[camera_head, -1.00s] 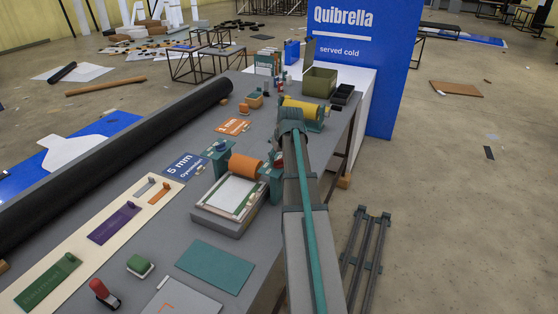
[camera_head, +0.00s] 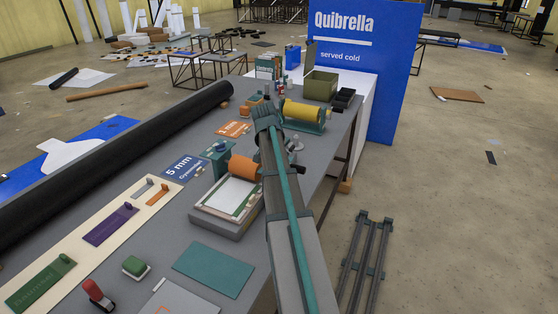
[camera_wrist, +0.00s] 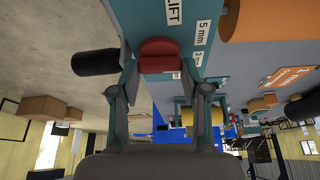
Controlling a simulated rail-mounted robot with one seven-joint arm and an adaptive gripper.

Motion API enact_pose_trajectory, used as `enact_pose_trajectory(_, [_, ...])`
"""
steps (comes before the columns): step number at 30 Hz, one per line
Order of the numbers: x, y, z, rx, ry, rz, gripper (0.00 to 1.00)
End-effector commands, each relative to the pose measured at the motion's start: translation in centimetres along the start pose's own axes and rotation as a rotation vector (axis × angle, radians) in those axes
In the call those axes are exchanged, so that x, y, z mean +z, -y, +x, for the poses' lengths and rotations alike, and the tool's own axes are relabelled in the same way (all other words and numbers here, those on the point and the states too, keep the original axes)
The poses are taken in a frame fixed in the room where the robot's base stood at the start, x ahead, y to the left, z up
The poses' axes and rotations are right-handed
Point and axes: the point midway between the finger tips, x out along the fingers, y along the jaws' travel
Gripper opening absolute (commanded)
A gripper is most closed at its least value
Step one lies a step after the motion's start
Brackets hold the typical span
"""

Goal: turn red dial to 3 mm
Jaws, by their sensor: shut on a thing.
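The red dial (camera_wrist: 160,50) sits in the middle of the wrist view, on a teal post with white labels reading "LIFT" and "5 mm" (camera_wrist: 203,33). My gripper (camera_wrist: 160,68) has a finger on each side of the dial and is shut on it. A third label by the dial is partly covered. An orange roller (camera_head: 245,167) spans beside the post and also shows in the wrist view (camera_wrist: 270,18). In the head view my arm hides the dial and the gripper's fingertips.
A black handle (camera_wrist: 95,62) sticks out close to one finger. A blue "5 mm" card (camera_head: 186,168) lies on the grey table. A yellow roller (camera_head: 304,111) stands further back. A framed white sheet (camera_head: 232,192) lies in front of the orange roller.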

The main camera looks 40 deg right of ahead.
Motion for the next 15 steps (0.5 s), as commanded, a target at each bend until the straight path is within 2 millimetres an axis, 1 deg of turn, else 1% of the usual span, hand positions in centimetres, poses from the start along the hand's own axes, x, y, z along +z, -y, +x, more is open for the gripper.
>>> enact_pose_trajectory(6, [0.01, 0.21, 0.11, 0.059, 0.001, 0.143, 0.11])
enact_pose_trajectory(15, [0.0, 0.17, 0.02, 0.103, 0.001, 0.254, 0.11])
